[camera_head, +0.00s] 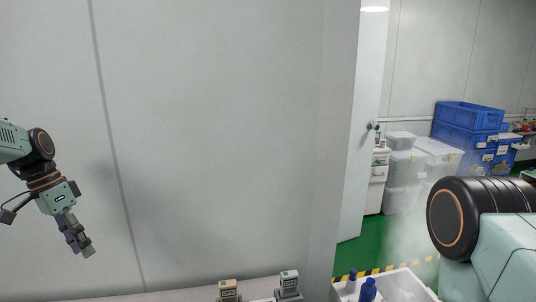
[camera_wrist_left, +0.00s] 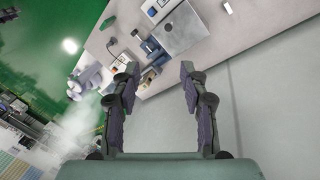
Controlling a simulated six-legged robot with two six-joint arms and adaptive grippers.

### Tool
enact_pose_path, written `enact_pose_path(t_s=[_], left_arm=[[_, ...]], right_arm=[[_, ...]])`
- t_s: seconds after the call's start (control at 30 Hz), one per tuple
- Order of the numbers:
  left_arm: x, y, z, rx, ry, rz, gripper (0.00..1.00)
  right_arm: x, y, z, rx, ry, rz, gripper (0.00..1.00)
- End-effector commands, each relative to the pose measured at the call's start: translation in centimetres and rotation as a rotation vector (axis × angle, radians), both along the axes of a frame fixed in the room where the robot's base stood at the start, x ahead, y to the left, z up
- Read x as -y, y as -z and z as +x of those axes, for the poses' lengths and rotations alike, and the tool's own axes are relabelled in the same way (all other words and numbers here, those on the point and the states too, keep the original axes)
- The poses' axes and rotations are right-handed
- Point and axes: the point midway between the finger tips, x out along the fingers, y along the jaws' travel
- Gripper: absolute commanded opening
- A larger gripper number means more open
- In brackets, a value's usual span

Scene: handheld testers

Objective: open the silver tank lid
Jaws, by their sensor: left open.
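My left gripper (camera_head: 78,238) hangs in front of the grey wall at the left of the head view, pointing down and to the right. In the left wrist view my left gripper (camera_wrist_left: 159,72) shows its two fingers wide apart with nothing between them. A silver-grey box-like tank with a flat square top (camera_wrist_left: 183,28) stands on the bench in the left wrist view, beyond the fingertips and apart from them. Its top looks closed. No silver tank shows in the head view. My right gripper is out of view; only part of my right arm shows.
Handheld testers (camera_head: 289,282) stand on the bench (camera_head: 180,287) at the bottom of the head view. A white bin with blue-capped bottles (camera_head: 368,290) is right of them. Blue crates (camera_head: 468,118) and clear boxes stand beyond the doorway. The wall borders the bench.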

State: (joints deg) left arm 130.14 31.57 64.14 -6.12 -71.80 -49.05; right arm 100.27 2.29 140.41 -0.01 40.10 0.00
Motion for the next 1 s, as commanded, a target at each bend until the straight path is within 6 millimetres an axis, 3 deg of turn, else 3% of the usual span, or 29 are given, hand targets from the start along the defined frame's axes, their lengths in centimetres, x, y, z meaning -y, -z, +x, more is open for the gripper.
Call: enact_pose_path(t_s=[0.03, 0.27, 0.47, 0.67, 0.8, 1.0], left_arm=[[0.9, 1.5, 0.0, -0.012, -0.006, 0.010, 0.44], [3.8, 7.0, -0.3, -0.021, -0.055, 0.053, 0.44], [7.3, 13.1, -2.2, -0.033, -0.115, 0.094, 0.44], [11.9, 21.1, -7.8, -0.049, -0.205, 0.151, 0.44], [14.7, 25.5, -13.2, -0.052, -0.277, 0.190, 0.44], [17.5, 29.1, -22.2, -0.051, -0.377, 0.237, 0.44]], right_arm=[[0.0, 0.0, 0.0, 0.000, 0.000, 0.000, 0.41], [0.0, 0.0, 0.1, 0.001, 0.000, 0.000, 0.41], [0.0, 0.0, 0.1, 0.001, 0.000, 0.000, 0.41], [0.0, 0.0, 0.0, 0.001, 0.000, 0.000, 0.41], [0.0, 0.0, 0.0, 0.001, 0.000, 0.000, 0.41], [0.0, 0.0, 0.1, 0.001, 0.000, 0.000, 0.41]])
